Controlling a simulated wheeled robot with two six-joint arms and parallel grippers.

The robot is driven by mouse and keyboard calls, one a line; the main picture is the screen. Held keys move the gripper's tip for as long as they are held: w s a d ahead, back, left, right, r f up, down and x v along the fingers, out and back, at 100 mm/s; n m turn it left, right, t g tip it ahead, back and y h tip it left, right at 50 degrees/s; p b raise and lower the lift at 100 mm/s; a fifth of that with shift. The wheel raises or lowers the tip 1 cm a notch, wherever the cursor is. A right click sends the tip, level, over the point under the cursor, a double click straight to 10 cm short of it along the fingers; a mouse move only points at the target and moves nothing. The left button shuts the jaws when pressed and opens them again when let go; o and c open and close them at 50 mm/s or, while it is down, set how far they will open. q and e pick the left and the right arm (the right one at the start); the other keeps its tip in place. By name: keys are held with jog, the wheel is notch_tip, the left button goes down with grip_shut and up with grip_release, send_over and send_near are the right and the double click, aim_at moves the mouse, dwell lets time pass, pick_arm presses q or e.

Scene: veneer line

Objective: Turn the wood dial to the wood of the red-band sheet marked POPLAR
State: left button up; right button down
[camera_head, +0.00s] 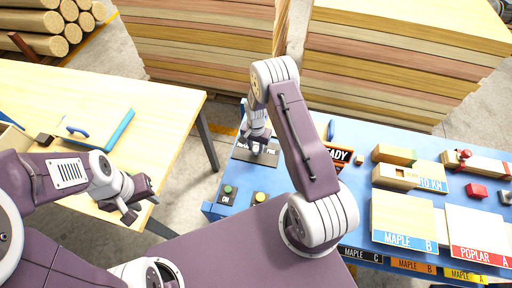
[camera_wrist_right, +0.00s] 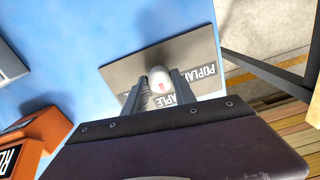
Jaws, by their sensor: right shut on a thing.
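The wood dial is a pale round knob with a small red mark (camera_wrist_right: 160,80) on a dark plate (camera_wrist_right: 125,72). The plate lettering reads POPLAR and, partly covered, what looks like MAPLE. In the head view the plate (camera_head: 243,155) lies at the blue bench's left end, mostly under my right gripper (camera_head: 262,150). My right gripper's fingers (camera_wrist_right: 162,95) are shut on the knob, one on each side. The knob's setting cannot be told. The red-band sheet marked POPLAR A (camera_head: 475,225) lies at the bench's right. My left gripper (camera_head: 141,208) is open and empty by the wooden table.
A blue-band MAPLE B sheet (camera_head: 403,215) lies beside the POPLAR sheet. Green (camera_head: 228,189) and yellow (camera_head: 260,197) buttons sit on the bench's near left. Stacked boards (camera_head: 390,60) rise behind.

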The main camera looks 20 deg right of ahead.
aim_at(256, 149)
jog(key=n+b, duration=0.1)
jog(key=n, duration=0.2)
jog(key=shift+n+b, duration=0.35)
jog(key=shift+n, duration=0.05)
jog(key=shift+w+r+n+b, duration=0.1)
jog(key=shift+n+b, duration=0.55)
jog(key=shift+n, duration=1.55)
jog(key=c, duration=1)
grip_release()
jog(key=r+b, duration=0.1)
jog(key=r, duration=0.3)
jog(key=r+b, duration=0.1)
jog(key=r, duration=0.4)
jog(key=shift+s, duration=0.2)
jog(key=shift+w, duration=0.1)
